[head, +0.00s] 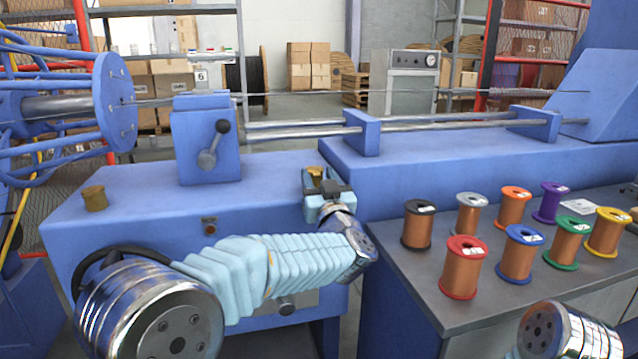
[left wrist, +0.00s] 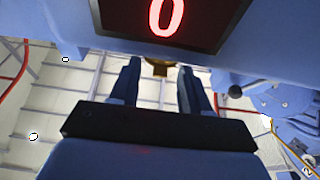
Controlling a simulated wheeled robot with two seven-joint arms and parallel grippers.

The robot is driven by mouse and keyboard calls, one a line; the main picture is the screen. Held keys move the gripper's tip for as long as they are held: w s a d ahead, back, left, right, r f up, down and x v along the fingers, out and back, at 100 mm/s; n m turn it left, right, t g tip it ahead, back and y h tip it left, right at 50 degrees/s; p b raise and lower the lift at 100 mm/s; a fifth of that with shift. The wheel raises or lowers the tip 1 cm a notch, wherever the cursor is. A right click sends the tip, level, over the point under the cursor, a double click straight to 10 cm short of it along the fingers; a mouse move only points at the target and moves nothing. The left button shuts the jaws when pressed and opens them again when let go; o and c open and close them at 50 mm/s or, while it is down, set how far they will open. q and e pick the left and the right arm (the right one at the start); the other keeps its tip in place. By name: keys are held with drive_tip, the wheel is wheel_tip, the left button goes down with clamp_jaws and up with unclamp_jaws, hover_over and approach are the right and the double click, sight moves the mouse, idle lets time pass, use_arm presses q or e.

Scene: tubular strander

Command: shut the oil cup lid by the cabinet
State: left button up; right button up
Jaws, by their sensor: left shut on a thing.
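A small brass oil cup (head: 316,173) stands on the blue machine base, near its right end beside the higher blue bed. My left gripper (head: 323,189) is at this cup, with its fingers shut on the brass part. In the left wrist view the brass piece (left wrist: 160,69) shows between the two fingertips of the gripper (left wrist: 160,78). The fingers hide much of the cup, and I cannot tell how its lid stands. A second brass oil cup (head: 94,198) is at the base's left end, away from the gripper. My right gripper is not in view.
A blue block with a black-knobbed lever (head: 215,145) rises left of the gripper. Several wire spools (head: 464,268) stand on the grey table (head: 400,275) at right. A grey cabinet with a gauge (head: 410,90) is behind. A red-digit display (left wrist: 168,18) shows close in the wrist view.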

use_arm(q)
drive_tip(key=o, duration=1.1)
drive_tip(key=shift+c, duration=0.2)
drive_tip(key=b+v, duration=0.1)
drive_tip(key=v, duration=1.3)
